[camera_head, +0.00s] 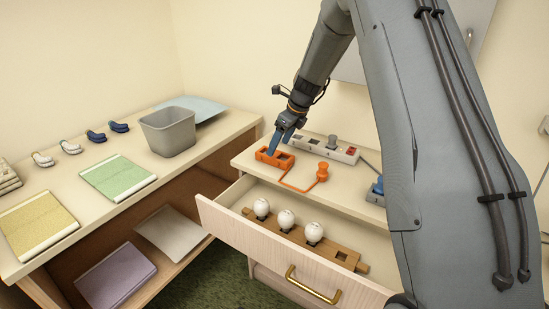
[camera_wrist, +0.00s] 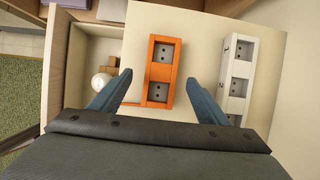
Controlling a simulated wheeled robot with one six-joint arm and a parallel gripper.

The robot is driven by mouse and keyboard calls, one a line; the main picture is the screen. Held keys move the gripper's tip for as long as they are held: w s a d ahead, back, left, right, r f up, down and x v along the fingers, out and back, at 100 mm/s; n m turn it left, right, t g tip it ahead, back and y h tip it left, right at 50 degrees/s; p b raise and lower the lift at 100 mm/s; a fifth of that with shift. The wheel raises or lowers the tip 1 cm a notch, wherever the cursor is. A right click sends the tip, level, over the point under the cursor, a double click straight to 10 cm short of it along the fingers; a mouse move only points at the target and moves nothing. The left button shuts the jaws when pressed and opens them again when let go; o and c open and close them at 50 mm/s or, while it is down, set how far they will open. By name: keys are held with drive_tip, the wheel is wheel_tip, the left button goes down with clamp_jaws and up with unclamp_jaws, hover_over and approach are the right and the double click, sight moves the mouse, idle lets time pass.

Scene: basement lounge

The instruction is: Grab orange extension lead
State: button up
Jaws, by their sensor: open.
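The orange extension lead (camera_head: 275,157) lies on top of the drawer cabinet, with an orange cord running to an orange plug (camera_head: 322,172). In the wrist view its orange socket block (camera_wrist: 162,71) shows two dark sockets and lies between my two blue fingers. My gripper (camera_head: 279,143) is open, pointing down at the block from above. The wrist view shows my gripper (camera_wrist: 160,97) with a finger on each side and gaps to the block. Whether the fingertips are down at the block's height I cannot tell.
A white extension lead (camera_head: 335,148) lies close behind the orange one, and also shows in the wrist view (camera_wrist: 236,75). A blue plug (camera_head: 377,187) is at the right. The open drawer (camera_head: 270,237) below holds white bulbs in a wooden rack. A grey bin (camera_head: 168,131) stands on the left shelf.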

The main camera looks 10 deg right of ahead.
sight(276, 154)
drive_tip(key=shift+d+p+x, duration=0.15)
drive_tip(key=shift+p+x, duration=0.35)
drive_tip(key=shift+x, duration=0.9)
drive_tip(key=shift+d+p+x, duration=0.1)
drive_tip(key=shift+p+x, duration=0.4)
drive_tip(key=shift+x, duration=0.9)
drive_tip(key=shift+s+f, duration=0.1)
drive_tip(key=c, duration=1.5)
